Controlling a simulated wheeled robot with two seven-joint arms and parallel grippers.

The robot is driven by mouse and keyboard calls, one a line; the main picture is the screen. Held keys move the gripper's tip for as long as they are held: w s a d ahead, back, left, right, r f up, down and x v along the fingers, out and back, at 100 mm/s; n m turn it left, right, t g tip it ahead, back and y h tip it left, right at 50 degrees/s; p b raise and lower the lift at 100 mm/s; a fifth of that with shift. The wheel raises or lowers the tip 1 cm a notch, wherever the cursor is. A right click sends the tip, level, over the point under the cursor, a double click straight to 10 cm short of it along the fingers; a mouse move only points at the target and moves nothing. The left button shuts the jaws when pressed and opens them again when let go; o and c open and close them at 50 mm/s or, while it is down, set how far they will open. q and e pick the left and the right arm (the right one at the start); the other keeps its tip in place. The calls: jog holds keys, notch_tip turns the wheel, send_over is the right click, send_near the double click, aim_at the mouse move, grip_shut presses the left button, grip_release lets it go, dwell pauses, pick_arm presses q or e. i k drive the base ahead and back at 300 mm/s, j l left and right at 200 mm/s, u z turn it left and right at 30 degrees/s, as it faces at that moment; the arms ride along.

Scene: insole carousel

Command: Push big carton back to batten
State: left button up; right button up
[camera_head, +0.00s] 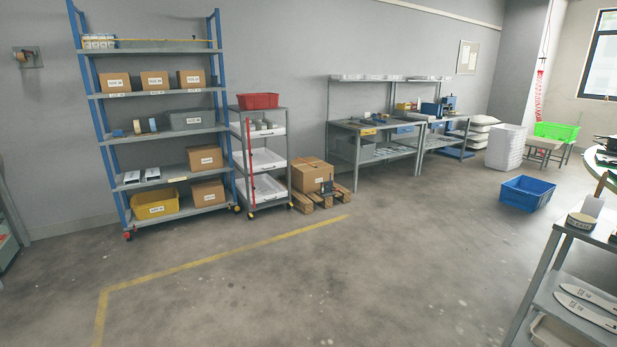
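The largest-looking brown carton (311,177) sits on a wooden pallet (327,202) on the floor at the wall. Smaller labelled cartons stand on the blue-post shelf rack (147,97): three in a row on the upper shelf (154,81), one on a lower shelf (205,158) and one on the bottom shelf (207,193). I cannot tell which carton the task means. I cannot make out a batten with certainty. A thin yellow strip (150,41) runs along the top of the rack. Neither of my grippers is in view.
A wheeled cart (262,157) with a red bin (258,101) stands between rack and pallet. Workbenches (372,126) line the wall. A blue crate (527,193) lies on the floor. A grey table (591,226) is close at right. The middle floor is clear, with yellow line marking (220,257).

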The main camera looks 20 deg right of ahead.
aim_at(306, 179)
jog(key=i+l+z, duration=0.3)
jog(key=i, duration=1.2)
jog(key=i+l+z, duration=0.2)
jog(key=i+z, duration=0.15)
jog(key=i, duration=3.9)
jog(key=j+u, duration=0.05)
